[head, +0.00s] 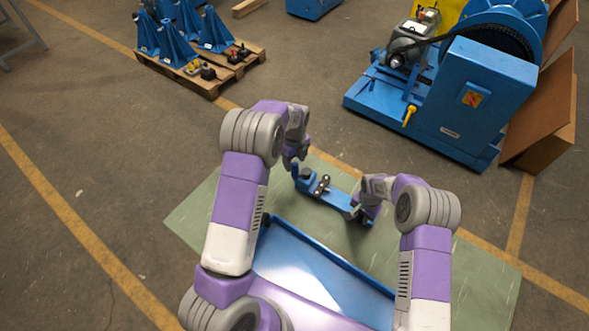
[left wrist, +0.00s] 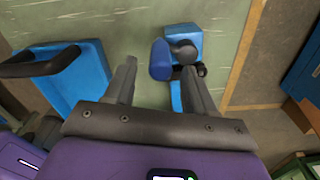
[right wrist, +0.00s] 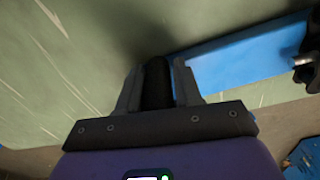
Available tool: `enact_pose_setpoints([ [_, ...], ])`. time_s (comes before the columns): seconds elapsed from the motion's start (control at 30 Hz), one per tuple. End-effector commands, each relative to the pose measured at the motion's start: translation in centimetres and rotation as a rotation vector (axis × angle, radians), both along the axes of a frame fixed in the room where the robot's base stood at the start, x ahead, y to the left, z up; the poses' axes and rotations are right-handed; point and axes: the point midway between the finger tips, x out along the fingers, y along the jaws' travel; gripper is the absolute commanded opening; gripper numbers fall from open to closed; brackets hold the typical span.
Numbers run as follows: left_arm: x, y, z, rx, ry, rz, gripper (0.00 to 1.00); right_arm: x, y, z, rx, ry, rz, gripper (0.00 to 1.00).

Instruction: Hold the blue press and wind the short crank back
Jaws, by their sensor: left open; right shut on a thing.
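The blue press (head: 335,196) is a long blue bar with dark fittings, lying on the green mat (head: 195,222) in the head view. My right gripper (head: 364,212) is at its right end. In the right wrist view the fingers (right wrist: 157,88) are shut on a dark rounded grip (right wrist: 157,75) beside the blue bar (right wrist: 235,57). My left gripper (head: 291,163) is open over the left end. In the left wrist view a rounded blue part (left wrist: 160,62) and a black knob (left wrist: 182,50) show near its right fingertip. I cannot tell which part is the short crank.
A large blue machine (head: 465,95) with a yellow handle (head: 409,115) stands beyond the mat at right. A pallet (head: 205,78) with blue stands is at the upper left. A blue tray-like panel (head: 285,255) lies close in front. The floor at left is clear.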

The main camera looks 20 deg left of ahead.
Motion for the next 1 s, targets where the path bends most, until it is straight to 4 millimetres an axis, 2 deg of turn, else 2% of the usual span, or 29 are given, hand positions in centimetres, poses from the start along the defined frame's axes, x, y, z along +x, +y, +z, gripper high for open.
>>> enact_pose_setpoints([
  [0.1,-0.1,0.0,-2.4,0.002,0.004,0.001,0.55,0.1,0.0,0.1,0.0,-0.003,-0.003,0.0],
  [0.3,0.0,0.0,-4.9,-0.001,0.0,0.002,0.55,0.1,0.0,0.1,0.001,-0.003,-0.003,0.0],
  [0.7,0.0,0.0,-5.7,0.0,-0.001,0.002,0.55,0.1,0.0,0.1,0.001,-0.003,-0.003,0.0],
  [0.77,0.0,0.0,-5.7,0.0,-0.001,0.002,0.47,0.1,0.0,0.1,0.001,-0.003,-0.003,0.0],
  [1.0,0.0,0.0,-5.6,0.0,-0.001,0.002,0.1,0.1,0.0,0.1,0.001,-0.003,-0.003,0.0],
])
